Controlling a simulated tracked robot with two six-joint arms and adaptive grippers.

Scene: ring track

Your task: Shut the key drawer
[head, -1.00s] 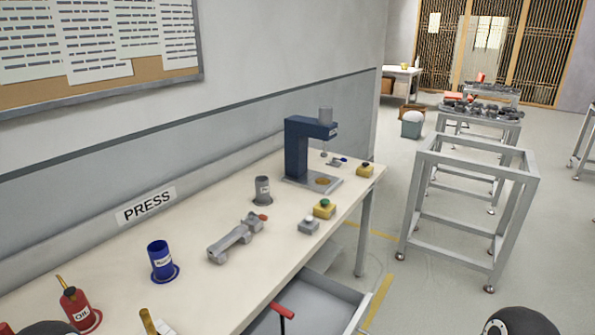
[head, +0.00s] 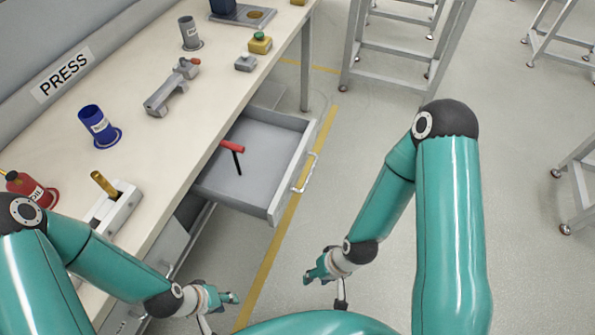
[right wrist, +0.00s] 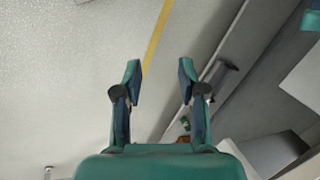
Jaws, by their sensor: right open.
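The key drawer (head: 240,203) is a grey open-topped box pulled well out from under the bench edge. Its pale bar handle (head: 306,173) is on the front face. My right gripper (head: 308,279) is in front of and below the handle, touching nothing. In the right wrist view my right gripper (right wrist: 159,75) is open and empty.
The bench top (head: 135,145) holds a blue cup (head: 97,124), a red oil can (head: 28,187), a grey clamp-like part (head: 171,88) and a button box (head: 260,43). A metal frame stand (head: 400,55) stands beyond. The floor right of the drawer is clear.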

